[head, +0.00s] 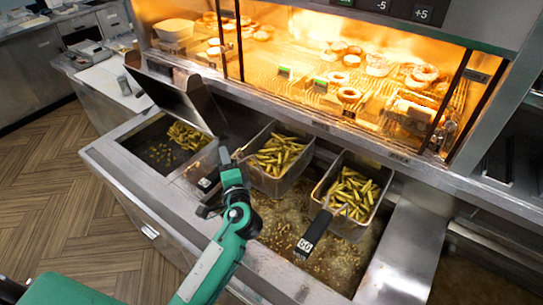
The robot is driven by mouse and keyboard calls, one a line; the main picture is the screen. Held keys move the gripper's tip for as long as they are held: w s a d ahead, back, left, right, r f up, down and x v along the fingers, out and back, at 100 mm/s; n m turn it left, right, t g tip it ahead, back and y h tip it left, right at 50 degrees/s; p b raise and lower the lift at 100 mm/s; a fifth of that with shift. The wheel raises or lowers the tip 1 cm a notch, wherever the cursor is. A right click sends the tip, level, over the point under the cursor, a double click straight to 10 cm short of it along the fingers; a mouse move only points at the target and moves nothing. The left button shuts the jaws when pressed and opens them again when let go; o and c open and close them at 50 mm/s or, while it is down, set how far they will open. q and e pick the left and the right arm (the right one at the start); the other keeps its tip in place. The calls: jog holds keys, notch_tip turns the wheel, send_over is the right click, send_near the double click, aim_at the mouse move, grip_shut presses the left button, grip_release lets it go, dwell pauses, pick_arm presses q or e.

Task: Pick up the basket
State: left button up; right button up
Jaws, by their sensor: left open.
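Two wire baskets of fries sit in the fryer. The left basket (296,168) is beside my left gripper, and its dark handle (207,183) extends toward the front left. The right basket (342,222) has a black handle (310,238) marked 60 that points to the front. My left gripper (225,160), on a green arm, is open just left of the left basket, close to its handle. The arm hides part of that handle, and I cannot tell whether they touch. My right gripper is out of view.
The fryer vat (275,232) holds bubbling oil. A fries bin (160,150) with a raised metal panel (168,98) is at left. A lit display case (340,75) of doughnuts stands behind. Bare metal (402,250) lies at right.

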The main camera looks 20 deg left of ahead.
pick_arm(q)
jog(key=shift+w+a, duration=0.1)
jog(key=shift+w, duration=0.1)
grip_shut()
jog(key=shift+r, duration=0.15)
jog(key=shift+r+p, duration=1.4)
jog(key=shift+r, duration=0.45)
jog(key=shift+s+a+f, duration=0.1)
jog(key=shift+s+f, duration=0.15)
jog(key=shift+s, duration=0.05)
jog(key=s+a+b, duration=0.1)
jog(key=s+a, duration=0.1)
jog(key=s, duration=0.6)
jog(key=s+a, duration=0.3)
jog(key=s, duration=0.5)
jog(key=shift+s+a+b, duration=0.25)
jog(key=shift+a+b, duration=0.1)
